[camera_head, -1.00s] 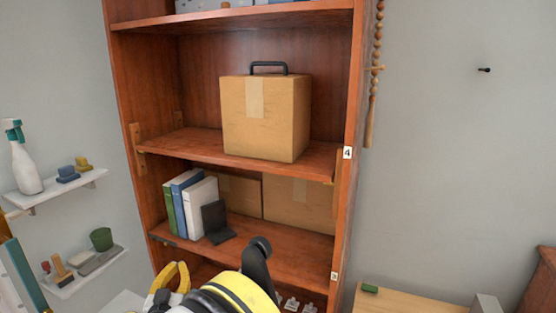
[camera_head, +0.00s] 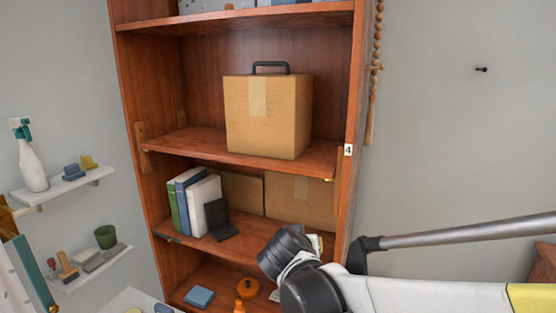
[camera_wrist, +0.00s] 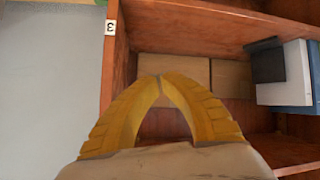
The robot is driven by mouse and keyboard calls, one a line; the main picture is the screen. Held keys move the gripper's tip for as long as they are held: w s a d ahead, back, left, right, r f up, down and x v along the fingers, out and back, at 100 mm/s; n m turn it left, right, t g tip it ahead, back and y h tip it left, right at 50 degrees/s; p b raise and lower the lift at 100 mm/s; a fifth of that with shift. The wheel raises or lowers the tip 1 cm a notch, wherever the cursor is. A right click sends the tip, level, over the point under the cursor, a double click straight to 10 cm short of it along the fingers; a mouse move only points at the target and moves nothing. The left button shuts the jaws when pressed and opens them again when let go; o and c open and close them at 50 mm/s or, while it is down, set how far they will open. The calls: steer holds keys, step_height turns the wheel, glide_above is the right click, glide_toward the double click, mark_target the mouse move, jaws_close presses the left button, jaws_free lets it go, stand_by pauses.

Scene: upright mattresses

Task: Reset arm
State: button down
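My gripper (camera_wrist: 160,78) shows in the wrist view with its two yellow fingers curved together. Their tips meet, and nothing shows between them. Behind the fingers, apart from them, is the wooden bookcase (camera_wrist: 190,17), seen upside down, with a label marked 3 (camera_wrist: 110,28). In the head view my arm reaches in from the lower right, in front of the lower part of the bookcase (camera_head: 345,195). I cannot make out the fingers there.
A cardboard box (camera_head: 268,115) with a black handle stands on the middle shelf. Books (camera_head: 205,202) and more boxes (camera_head: 300,200) are one shelf lower. Small wall shelves (camera_head: 62,185) hold a spray bottle (camera_head: 32,165) at left. The wall at upper right is mostly bare.

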steer(key=s+d+f+g+y, duration=0.1)
steer(key=s+d, duration=0.5)
steer(key=s, duration=0.6)
steer(key=s+d+f+g+y, duration=0.2)
steer(key=s+d, duration=0.4)
steer(key=s, duration=0.6)
steer(key=shift+s+d+f+g, duration=0.15)
steer(key=shift+s+f+g, duration=0.1)
steer(key=shift+s+g, duration=0.2)
